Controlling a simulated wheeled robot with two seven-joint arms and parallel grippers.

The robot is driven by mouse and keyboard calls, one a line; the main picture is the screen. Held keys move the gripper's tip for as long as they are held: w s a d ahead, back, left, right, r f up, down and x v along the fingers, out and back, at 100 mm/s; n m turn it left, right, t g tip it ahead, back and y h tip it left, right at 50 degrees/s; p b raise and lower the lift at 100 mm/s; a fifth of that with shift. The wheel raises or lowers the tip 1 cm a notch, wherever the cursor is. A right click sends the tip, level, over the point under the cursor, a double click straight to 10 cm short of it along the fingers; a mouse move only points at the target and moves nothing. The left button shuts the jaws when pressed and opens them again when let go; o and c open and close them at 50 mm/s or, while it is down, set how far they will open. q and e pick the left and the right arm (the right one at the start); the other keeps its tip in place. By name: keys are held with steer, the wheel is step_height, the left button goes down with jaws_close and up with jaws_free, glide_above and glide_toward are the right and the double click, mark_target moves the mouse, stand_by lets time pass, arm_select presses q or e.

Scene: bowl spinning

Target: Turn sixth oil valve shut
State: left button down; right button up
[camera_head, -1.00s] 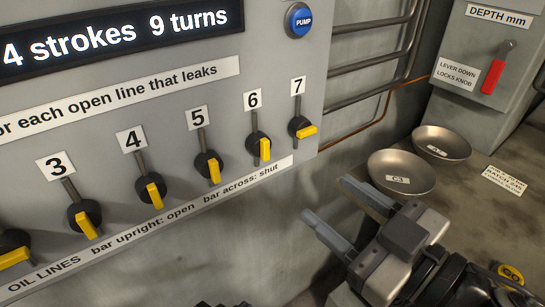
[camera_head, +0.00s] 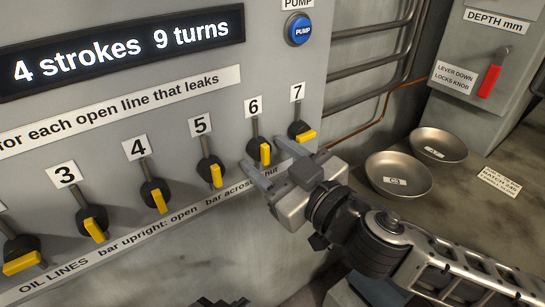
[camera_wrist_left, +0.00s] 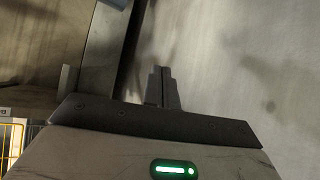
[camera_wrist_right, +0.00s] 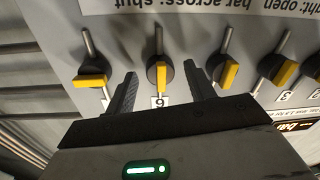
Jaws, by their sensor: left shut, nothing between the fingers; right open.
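The sixth oil valve (camera_head: 264,152) is a black knob with a yellow bar, below the label 6 on the grey panel. Its bar stands upright, the open position on the panel's legend. It also shows in the right wrist view (camera_wrist_right: 157,78). My right gripper (camera_head: 262,155) is open in front of this valve. In the right wrist view its fingers (camera_wrist_right: 160,75) lie on either side of the knob; I cannot tell whether they touch it. My left gripper (camera_wrist_left: 163,74) is shut and empty, away from the valves. Only a dark bit of it shows at the bottom edge of the head view.
Valve 7 (camera_head: 302,133), close on the right, has its bar across. Valve 5 (camera_head: 212,172), on the left, has its bar upright. A blue pump button (camera_head: 299,30) is above. Two metal bowls (camera_head: 398,176) stand on the bench at right. The display reads 4 strokes 9 turns.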

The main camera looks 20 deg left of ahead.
steer(key=c, duration=1)
arm_select(q)
steer(key=shift+r, duration=0.2)
steer(key=shift+w, duration=0.1)
arm_select(e)
steer(key=shift+r+n+p, duration=0.15)
steer(key=shift+n+p, duration=0.8)
steer(key=shift+n, duration=0.15)
steer(key=n+p, duration=0.2)
steer(key=shift+n+h, duration=0.3)
steer(key=n+p, duration=0.1)
steer(key=n, duration=0.1)
steer(key=shift+n, duration=0.3)
steer(key=n+p, duration=0.1)
steer(key=n, duration=0.3)
arm_select(q)
steer(key=shift+s+a+r, duration=0.2)
steer(key=shift+a+r, duration=0.05)
steer(key=shift+r, duration=0.35)
steer(key=shift+s+a+r, duration=0.2)
steer(key=shift+r, duration=0.4)
arm_select(e)
steer(key=n, duration=0.5)
steer(key=shift+n+t+h, duration=0.3)
steer(key=shift+n+h, duration=0.1)
